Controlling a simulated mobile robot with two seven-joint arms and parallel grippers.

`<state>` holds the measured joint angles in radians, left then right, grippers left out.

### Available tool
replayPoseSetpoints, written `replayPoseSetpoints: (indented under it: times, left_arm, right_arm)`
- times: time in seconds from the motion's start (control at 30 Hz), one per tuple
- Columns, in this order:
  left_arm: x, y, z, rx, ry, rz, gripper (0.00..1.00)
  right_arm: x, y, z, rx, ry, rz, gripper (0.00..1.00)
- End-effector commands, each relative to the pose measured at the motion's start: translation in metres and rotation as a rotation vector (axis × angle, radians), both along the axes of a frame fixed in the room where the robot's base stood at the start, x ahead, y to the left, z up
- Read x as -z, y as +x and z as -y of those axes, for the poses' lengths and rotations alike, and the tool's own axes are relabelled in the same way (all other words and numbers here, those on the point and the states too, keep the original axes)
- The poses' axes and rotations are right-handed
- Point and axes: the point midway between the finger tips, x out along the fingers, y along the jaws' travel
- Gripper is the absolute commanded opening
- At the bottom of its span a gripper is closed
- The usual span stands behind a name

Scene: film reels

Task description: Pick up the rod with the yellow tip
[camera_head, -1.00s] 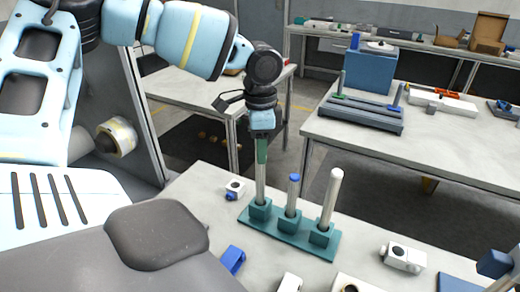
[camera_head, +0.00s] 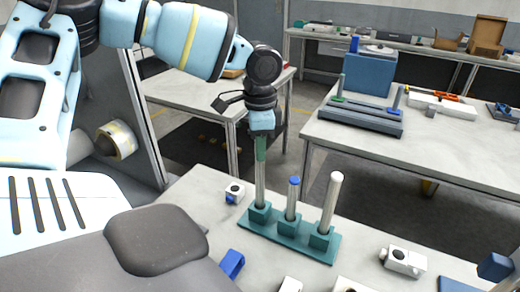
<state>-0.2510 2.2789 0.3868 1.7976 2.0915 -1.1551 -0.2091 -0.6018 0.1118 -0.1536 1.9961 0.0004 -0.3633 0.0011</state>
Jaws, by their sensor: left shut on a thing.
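A teal stand (camera_head: 285,236) on the near table holds three upright rods in a row of sockets. My left gripper (camera_head: 260,150) points down and is shut on the upper part of the leftmost grey rod (camera_head: 260,188). That rod's lower end is at its socket, and its top end is hidden in the gripper, so its tip color cannot be seen. The middle rod (camera_head: 293,202) is shorter and has a blue tip. The right rod (camera_head: 331,205) is thicker and has a pale tip. No yellow tip shows. My right gripper is out of view.
Small white parts (camera_head: 403,261) and a blue bracket (camera_head: 232,263) lie near the stand on the near table (camera_head: 215,180). A grey rack (camera_head: 360,120) with upright rods and a blue box (camera_head: 369,74) stand on the table behind. A floor gap separates the tables.

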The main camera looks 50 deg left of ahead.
Motion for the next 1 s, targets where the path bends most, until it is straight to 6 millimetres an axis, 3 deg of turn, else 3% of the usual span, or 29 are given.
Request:
replayPoseSetpoints:
  times: [0.5, 1.0]
  left_arm:
    - [-0.085, 0.001, 0.000, 0.000, 0.000, 0.004, 0.00]
    - [-0.097, -0.002, 0.002, 0.048, -0.002, 0.001, 0.00]
  right_arm:
    - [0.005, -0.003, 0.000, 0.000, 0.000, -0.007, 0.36]
    - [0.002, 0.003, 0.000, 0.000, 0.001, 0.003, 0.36]
